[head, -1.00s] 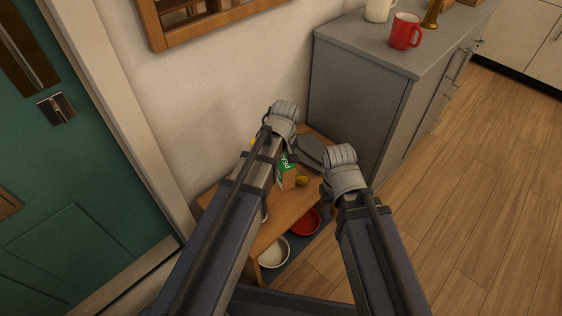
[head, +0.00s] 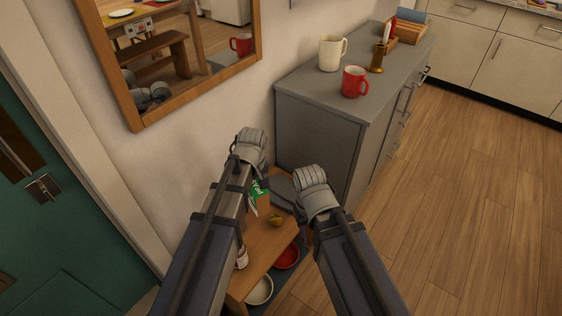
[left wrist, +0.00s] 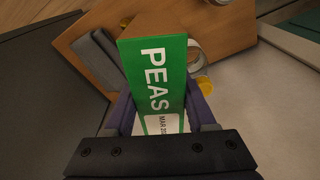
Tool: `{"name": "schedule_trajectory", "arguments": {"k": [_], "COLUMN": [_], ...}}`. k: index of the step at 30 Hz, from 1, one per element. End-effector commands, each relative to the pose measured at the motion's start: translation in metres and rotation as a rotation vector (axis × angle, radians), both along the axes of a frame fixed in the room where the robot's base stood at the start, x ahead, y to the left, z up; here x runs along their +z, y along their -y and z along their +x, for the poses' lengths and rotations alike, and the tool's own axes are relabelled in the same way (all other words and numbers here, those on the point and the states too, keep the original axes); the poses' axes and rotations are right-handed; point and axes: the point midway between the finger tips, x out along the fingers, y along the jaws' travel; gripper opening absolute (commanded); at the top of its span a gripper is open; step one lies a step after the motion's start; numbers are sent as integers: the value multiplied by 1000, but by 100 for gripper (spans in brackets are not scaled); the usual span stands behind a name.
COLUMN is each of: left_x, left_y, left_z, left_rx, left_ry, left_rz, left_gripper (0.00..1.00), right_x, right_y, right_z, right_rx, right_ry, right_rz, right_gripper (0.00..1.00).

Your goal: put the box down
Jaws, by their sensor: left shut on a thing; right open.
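My left gripper (left wrist: 161,108) is shut on a green box labelled PEAS (left wrist: 158,62), with a finger on each side of it. The box also shows in the head view (head: 259,190), partly hidden by my left arm. It is tilted in that view, over a small wooden table (head: 262,245). I cannot tell whether its far end touches the tabletop.
A yellow item (head: 277,220) and a white cup-like item (head: 242,257) are on the table. A red bowl (head: 288,256) and a white bowl (head: 259,291) sit on its lower shelf. A grey cabinet (head: 325,130) with mugs stands behind; open floor lies to the right.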

Motion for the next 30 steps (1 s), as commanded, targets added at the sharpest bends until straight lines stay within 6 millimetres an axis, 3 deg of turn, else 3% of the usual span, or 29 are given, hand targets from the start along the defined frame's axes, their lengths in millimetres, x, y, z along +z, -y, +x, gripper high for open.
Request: {"name": "schedule_trajectory", "arguments": {"k": [8, 21, 24, 30], "left_x": [30, 152, 172, 183], "left_y": [0, 0, 0, 0], "left_z": [0, 0, 0, 0], "left_rx": [0, 0, 0, 0], "left_ry": [0, 0, 0, 0], "left_rz": [0, 0, 0, 0], "left_gripper": [0, 0, 0, 0], "right_x": [30, 152, 172, 183], "right_y": [0, 0, 0, 0], "right_z": [0, 0, 0, 0], "right_rx": [0, -1, -1, -1], "right_ry": [0, 0, 0, 0], "right_rz": [0, 0, 0, 0], "right_gripper": [42, 42, 42, 42]}}
